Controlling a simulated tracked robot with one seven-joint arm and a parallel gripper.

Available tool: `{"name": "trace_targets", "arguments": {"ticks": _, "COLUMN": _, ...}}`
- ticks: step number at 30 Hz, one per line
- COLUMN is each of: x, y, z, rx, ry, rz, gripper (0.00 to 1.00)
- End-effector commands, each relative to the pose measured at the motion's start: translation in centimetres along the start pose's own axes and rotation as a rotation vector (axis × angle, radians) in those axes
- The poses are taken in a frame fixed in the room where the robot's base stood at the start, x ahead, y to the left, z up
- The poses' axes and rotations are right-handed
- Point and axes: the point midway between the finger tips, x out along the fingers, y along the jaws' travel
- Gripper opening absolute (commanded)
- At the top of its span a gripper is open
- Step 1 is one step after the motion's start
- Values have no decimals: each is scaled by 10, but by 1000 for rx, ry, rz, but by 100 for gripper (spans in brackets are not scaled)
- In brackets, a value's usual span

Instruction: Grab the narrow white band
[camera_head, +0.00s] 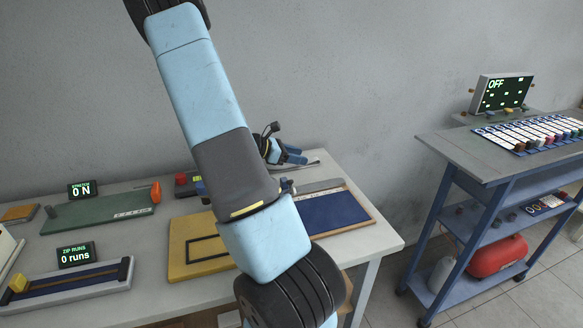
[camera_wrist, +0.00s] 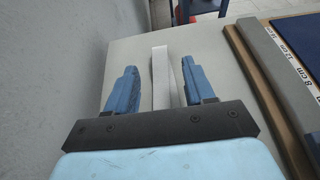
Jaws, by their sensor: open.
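A narrow white band (camera_wrist: 160,82) lies on the pale grey table top in the wrist view, with its long sides running away from me. My gripper (camera_wrist: 158,68) is open, with one blue finger on each side of the band and visible gaps between. The lower end of the band is hidden behind the gripper's dark crossbar. I cannot tell how far the fingers are above the table. In the head view my gripper (camera_head: 296,156) is over the back of the left table, and I cannot make out the band there.
A grey ruled strip (camera_wrist: 268,70) and a blue mat (camera_wrist: 303,38) lie right of the gripper in the wrist view. In the head view a yellow board (camera_head: 185,250) and green board (camera_head: 95,212) share the table (camera_head: 145,292). A blue cart (camera_head: 455,152) stands right.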

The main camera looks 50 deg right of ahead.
Motion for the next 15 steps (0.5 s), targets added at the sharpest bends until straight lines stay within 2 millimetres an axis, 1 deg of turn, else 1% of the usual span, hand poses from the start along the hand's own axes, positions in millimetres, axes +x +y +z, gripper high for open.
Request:
{"name": "trace_targets", "arguments": {"ticks": 5, "x": 7, "y": 0, "z": 0, "rx": -1, "ry": 0, "rz": 0, "gripper": 53}}
{"name": "trace_targets", "arguments": {"ticks": 8, "x": 15, "y": 0, "z": 0, "rx": -1, "ry": -1, "rz": -2, "gripper": 53}}
{"name": "trace_targets", "arguments": {"ticks": 15, "x": 48, "y": 0, "z": -1, "rx": -1, "ry": 0, "rz": -2, "gripper": 53}}
